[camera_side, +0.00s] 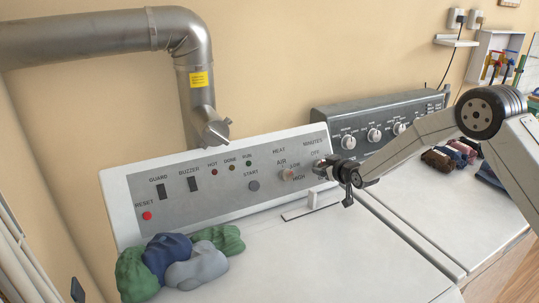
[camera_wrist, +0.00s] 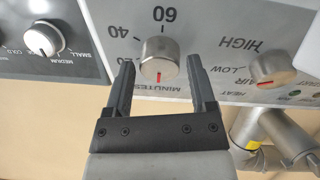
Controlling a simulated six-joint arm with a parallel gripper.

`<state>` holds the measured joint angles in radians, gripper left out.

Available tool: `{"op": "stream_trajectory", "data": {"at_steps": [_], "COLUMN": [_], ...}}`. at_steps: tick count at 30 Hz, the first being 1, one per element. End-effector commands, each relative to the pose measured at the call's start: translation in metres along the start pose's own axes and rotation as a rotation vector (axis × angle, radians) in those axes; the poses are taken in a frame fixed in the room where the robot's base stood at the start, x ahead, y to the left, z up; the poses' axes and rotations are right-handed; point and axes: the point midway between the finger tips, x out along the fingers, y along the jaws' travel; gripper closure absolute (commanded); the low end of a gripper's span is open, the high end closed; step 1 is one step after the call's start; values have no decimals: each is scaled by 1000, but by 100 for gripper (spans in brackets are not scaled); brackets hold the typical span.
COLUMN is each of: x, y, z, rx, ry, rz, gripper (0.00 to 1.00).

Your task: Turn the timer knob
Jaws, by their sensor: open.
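The timer knob (camera_wrist: 160,55) is a silver round knob with a red mark, beside the MINUTES label and the numbers 20, 40 and 60. In the wrist view its red mark points down, toward the MINUTES label. My gripper (camera_wrist: 160,64) is open, with one dark finger on each side of the knob. A gap shows between each finger and the knob. In the side view my gripper (camera_side: 325,165) is at the right end of the white control panel (camera_side: 120,203) and hides the timer knob.
The air knob (camera_wrist: 270,68) is to the right in the wrist view. A dark panel with knobs (camera_side: 376,135) stands behind. Folded cloths (camera_side: 197,266) lie on the white top, front left. A metal duct (camera_side: 190,70) rises behind the panel. The white top's middle is clear.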

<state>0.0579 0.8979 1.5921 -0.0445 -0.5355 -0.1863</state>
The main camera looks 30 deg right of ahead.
Motion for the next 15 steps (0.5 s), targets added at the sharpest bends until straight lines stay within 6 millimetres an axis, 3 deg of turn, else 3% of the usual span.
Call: {"op": "stream_trajectory", "data": {"at_steps": [15], "x": [10], "y": [0], "z": [0], "rx": [0], "ry": [-1], "rz": [0], "gripper": [28]}}
